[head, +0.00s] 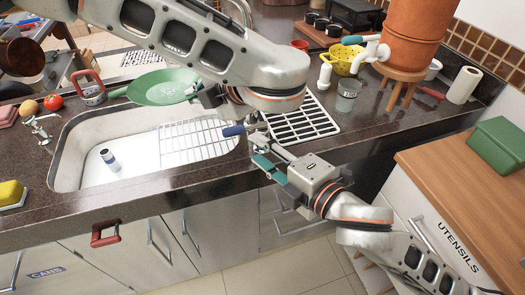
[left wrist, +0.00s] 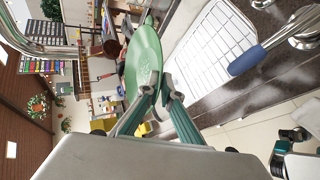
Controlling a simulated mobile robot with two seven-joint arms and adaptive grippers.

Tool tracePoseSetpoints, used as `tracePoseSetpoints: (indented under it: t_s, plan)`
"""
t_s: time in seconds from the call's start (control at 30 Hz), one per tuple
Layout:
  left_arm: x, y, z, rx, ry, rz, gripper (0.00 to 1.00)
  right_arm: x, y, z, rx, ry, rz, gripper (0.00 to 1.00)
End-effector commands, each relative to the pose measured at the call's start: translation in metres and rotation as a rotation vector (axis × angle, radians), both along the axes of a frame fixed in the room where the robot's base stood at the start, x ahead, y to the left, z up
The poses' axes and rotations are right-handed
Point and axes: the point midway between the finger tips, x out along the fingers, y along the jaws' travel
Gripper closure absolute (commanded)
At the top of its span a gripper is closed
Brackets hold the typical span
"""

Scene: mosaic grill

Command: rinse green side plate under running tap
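The green side plate (head: 163,87) is at the back edge of the sink, tilted, with its far side over the counter behind. My left gripper (head: 207,94) is at the plate's right edge. In the left wrist view its two fingers (left wrist: 160,93) close on the rim of the plate (left wrist: 146,60). The curved chrome tap (head: 241,10) is mostly hidden behind my left arm; no running water shows. A blue handle (head: 236,130) with a metal base is at the sink's right edge. My right gripper (head: 262,152) is just below it, its fingers apart and empty.
A ribbed drain mat (head: 302,120) is on the right. A tomato (head: 52,103) is at the left. A terracotta dispenser (head: 415,30) stands at the back right.

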Motion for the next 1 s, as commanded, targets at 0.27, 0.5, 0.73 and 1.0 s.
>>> tracePoseSetpoints:
  t_s: [0.27,0.5,0.73,1.0]
  plan:
    - [-0.016,0.012,0.001,0.0,-0.002,0.0,1.0,0.0,0.0,0.001,0.0,0.0,0.0,0.66]
    - [-0.03,0.023,0.0,0.0,-0.001,0.001,1.0,0.0,0.0,0.001,0.0,0.0,0.0,0.66]
    - [-0.04,0.03,0.0,0.0,-0.002,0.0,1.0,0.0,0.0,0.0,0.0,0.0,0.0,0.66]
    - [-0.042,0.031,0.0,0.0,-0.001,0.001,1.0,0.0,0.0,0.0,0.0,0.0,0.0,0.66]
